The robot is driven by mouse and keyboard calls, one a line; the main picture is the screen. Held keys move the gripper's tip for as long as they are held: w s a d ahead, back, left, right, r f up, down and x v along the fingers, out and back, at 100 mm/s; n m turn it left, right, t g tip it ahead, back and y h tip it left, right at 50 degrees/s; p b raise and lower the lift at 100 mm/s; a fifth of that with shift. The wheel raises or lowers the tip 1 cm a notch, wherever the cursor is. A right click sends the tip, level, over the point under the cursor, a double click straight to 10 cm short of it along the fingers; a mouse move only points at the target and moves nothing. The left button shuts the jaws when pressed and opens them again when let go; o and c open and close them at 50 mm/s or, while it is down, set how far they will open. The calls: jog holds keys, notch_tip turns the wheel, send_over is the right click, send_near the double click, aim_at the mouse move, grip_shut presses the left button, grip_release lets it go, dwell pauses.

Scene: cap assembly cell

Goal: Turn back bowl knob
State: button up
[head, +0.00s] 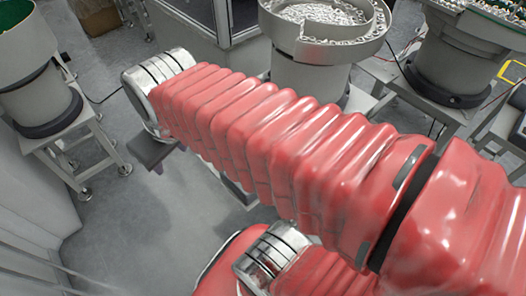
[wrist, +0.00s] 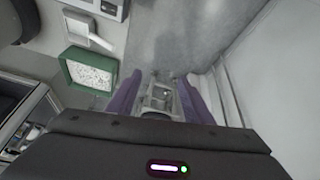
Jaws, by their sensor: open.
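No bowl knob can be made out in either view. In the head view, a metal bowl feeder (head: 318,50) filled with small shiny parts stands at the top centre, behind my red-sleeved arm. A second feeder (head: 455,60) stands at the top right and a third (head: 35,85), with a green inside, at the left. My gripper (wrist: 161,82) shows in the wrist view with its two purple fingers apart and nothing held between them. It points down towards the grey floor, where a pale metal frame shows between the fingers. In the head view my arm hides much of the middle.
In the wrist view, a green-rimmed tray (wrist: 70,77) of small pale pieces lies left of the fingers. A grey box (wrist: 112,8) is above it. A pale wall (wrist: 270,60) runs along the right. Open floor (head: 140,225) shows at the lower left of the head view.

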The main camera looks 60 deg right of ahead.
jog(key=s+d+f+g, duration=0.1)
jog(key=d+f, duration=0.3)
jog(key=d, duration=0.5)
jog(key=s+d+f+g, duration=0.1)
jog(key=d+f+g, duration=0.1)
jog(key=d, duration=0.7)
jog(key=s+d+f+g, duration=0.1)
jog(key=s+d+f, duration=0.1)
jog(key=d+f, duration=0.3)
jog(key=d, duration=0.4)
jog(key=shift+f+g+y, duration=0.3)
jog(key=shift+f+g, duration=0.05)
jog(key=shift+g, duration=0.05)
jog(key=shift+d, duration=0.1)
notch_tip(320, 180, down, 14)
jog(key=shift+r, duration=0.1)
jog(key=shift+c, duration=0.4)
jog(key=c, duration=1)
